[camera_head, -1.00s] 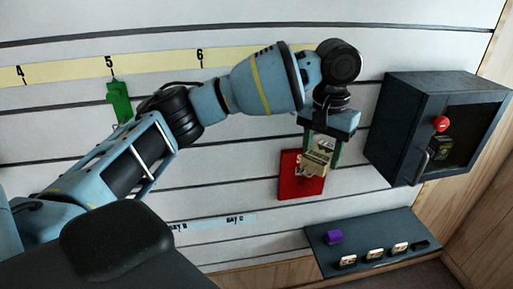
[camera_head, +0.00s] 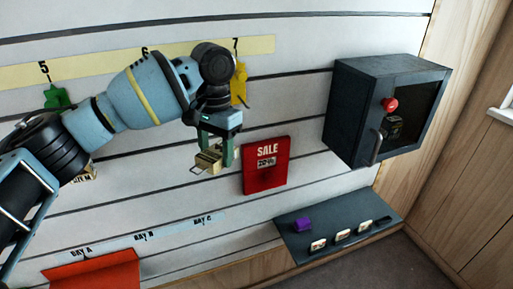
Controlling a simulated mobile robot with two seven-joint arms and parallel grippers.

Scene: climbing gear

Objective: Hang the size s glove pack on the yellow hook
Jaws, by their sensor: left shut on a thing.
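My left gripper (camera_head: 217,154) points down in front of the slatted wall and is shut on a small tan pack (camera_head: 205,161). A thin wire-like loop sticks out at the pack's lower left. Its size marking is too small to read. The yellow hook (camera_head: 240,92) is on the wall below the number 7, above and right of the gripper. My wrist partly covers the hook's left side. The pack is apart from the hook. My right gripper is not in view.
A red SALE sign (camera_head: 265,176) is just right of the gripper. A dark cabinet (camera_head: 350,110) juts out further right, above a shelf (camera_head: 295,240) with a purple block (camera_head: 303,224). A green hook (camera_head: 57,97) is at left. An orange-red panel (camera_head: 95,275) is lower left.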

